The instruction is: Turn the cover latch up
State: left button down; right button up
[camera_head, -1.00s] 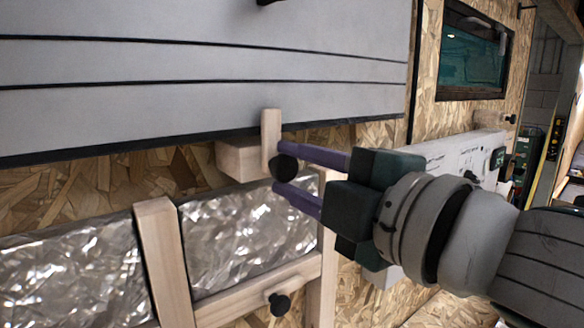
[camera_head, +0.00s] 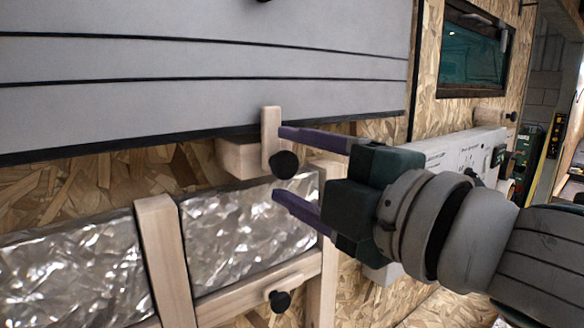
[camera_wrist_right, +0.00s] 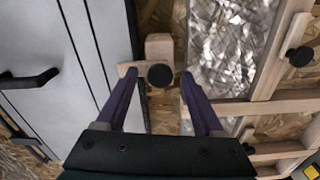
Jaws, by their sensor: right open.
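The cover latch (camera_head: 270,130) is a small wooden bar standing upright, its upper end overlapping the lower edge of the grey cover (camera_head: 200,62). A round black knob (camera_head: 284,165) sits at its lower end, and a wooden block (camera_head: 238,158) is behind it. My right gripper (camera_head: 279,163) is open, with its purple fingertips above and below the knob. In the right wrist view, the knob (camera_wrist_right: 160,75) lies between the spread fingers, with visible gaps on both sides. The latch bar reaches left there over the cover's edge. My left gripper is not in view.
Below is a wooden frame (camera_head: 160,250) with shiny foil panels (camera_head: 245,235) and another black knob (camera_head: 280,301). A dark window (camera_head: 473,55) and a white panel (camera_head: 450,152) are to the right. A black handle (camera_wrist_right: 30,78) is on the cover.

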jog(key=shift+d, duration=0.1)
jog(key=shift+s+d+f, duration=0.1)
jog(key=shift+s+d, duration=0.1)
jog(key=shift+s, duration=0.15)
jog(key=b+v, duration=0.4)
jog(key=v, duration=0.5)
